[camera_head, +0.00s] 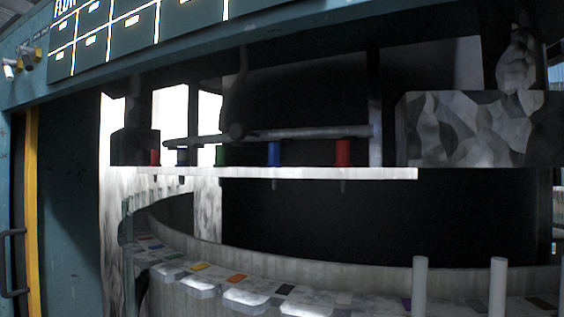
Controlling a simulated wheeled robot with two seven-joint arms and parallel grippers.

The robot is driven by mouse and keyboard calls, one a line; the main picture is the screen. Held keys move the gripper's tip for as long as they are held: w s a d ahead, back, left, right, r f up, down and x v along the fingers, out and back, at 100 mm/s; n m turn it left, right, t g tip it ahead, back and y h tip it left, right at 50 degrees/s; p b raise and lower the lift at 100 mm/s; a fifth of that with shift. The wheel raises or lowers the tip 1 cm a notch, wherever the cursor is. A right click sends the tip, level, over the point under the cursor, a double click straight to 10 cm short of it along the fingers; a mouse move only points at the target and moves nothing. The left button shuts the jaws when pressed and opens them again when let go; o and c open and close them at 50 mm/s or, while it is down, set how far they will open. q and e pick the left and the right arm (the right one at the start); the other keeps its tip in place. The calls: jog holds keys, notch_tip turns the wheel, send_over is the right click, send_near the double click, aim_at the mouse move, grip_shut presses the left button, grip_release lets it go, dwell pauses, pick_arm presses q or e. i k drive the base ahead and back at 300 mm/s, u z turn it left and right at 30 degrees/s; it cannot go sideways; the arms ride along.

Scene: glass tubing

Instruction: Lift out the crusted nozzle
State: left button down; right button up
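Several coloured cylinders with small tips showing below, which look like nozzles, stand in a row along a pale shelf (300,173). From left to right they are a small red one (155,157), a dark one (182,156), a green one (221,155), a blue one (274,154) and a larger red one (343,153). They are too small and dim for me to tell which is crusted. Neither of my grippers shows in the head view.
A grey bar (290,133) runs just behind the nozzles. A mottled block (468,128) stands at the shelf's right end. Below, a curved ring (190,290) carries coloured tiles. Two pale upright posts (419,287) (497,287) stand at lower right. A teal frame surrounds the opening.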

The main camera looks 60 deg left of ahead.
aim_at(182, 157)
jog(key=z, duration=1.4)
jog(key=k, duration=2.6)
jog(key=u, duration=2.35)
